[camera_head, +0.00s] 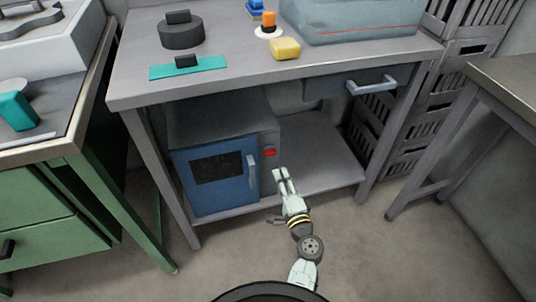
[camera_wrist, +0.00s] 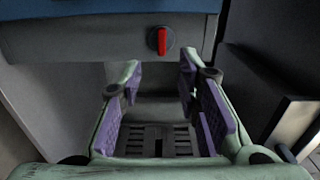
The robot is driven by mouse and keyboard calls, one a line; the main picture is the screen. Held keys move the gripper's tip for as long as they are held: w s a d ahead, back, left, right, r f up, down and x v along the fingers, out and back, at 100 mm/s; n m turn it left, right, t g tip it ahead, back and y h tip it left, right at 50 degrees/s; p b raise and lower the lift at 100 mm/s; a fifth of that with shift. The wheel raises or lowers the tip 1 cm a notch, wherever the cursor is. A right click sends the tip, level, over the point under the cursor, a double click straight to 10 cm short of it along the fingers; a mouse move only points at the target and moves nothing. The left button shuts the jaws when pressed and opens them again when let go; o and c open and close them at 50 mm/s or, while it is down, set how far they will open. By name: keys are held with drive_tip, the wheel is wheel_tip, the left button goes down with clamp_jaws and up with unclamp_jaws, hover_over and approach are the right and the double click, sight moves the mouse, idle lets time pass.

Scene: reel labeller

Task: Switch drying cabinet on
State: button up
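The drying cabinet (camera_head: 215,160) stands on the lower shelf of the grey bench, with a blue door, a dark window and a light vertical handle. Its red switch (camera_head: 269,152) is on the grey strip right of the door. In the wrist view the switch (camera_wrist: 162,41) is a red bar on a dark round base, lying across the dial's height, slightly tilted. My gripper (camera_head: 281,172) is just below and right of the switch, apart from it. In the wrist view my gripper (camera_wrist: 160,78) has its purple-padded fingers spread with nothing between them.
The grey bench top (camera_head: 130,90) overhangs the cabinet, and a drawer with a handle (camera_head: 372,84) sits at its right. Bench legs flank the shelf (camera_head: 325,175). A green cabinet (camera_head: 60,200) is at left, and dark crates (camera_head: 405,150) stand at right.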

sight(270, 152)
drive_tip(key=p+x, duration=0.1)
drive_tip(key=x, duration=0.9)
drive_tip(key=shift+w, duration=0.25)
drive_tip(key=shift+a+r, duration=0.1)
drive_tip(key=shift+c, duration=0.2)
clamp_jaws()
